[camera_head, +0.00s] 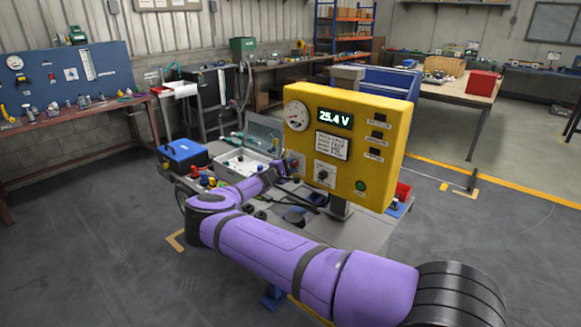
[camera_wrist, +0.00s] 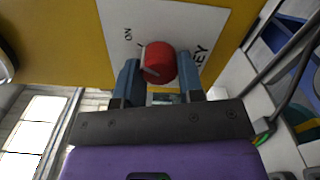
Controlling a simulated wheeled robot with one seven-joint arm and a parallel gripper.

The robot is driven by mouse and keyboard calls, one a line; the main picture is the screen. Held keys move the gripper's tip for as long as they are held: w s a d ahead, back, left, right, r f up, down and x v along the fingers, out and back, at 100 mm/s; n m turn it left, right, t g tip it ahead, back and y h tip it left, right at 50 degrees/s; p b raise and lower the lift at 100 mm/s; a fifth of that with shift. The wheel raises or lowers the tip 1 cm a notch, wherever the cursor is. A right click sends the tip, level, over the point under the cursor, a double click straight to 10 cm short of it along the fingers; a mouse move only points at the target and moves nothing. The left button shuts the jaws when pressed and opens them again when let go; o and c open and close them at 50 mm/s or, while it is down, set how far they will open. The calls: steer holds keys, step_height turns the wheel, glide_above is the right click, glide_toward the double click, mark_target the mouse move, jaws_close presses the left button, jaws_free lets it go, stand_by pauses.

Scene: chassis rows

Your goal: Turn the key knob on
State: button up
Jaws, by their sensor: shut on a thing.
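In the head view my gripper (camera_head: 284,170) is at the lower left of the yellow panel (camera_head: 375,108), and the red knob is hidden or too small to make out there. I cannot tell exactly which way the knob points.
The panel carries a gauge (camera_head: 297,115), a display (camera_head: 335,118) reading 25.4 V, a second plate with a dark knob (camera_head: 323,174) and a green button (camera_head: 361,186). A blue box (camera_head: 183,154) and an open grey case (camera_head: 240,163) stand on the bench left of the panel.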

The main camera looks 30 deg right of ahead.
steer(key=shift+f, duration=0.1)
steer(key=o, duration=0.9)
steer(key=shift+a, duration=0.1)
steer(key=v, duration=1)
steer(key=shift+s+a, duration=0.2)
steer(key=shift+a, duration=0.15)
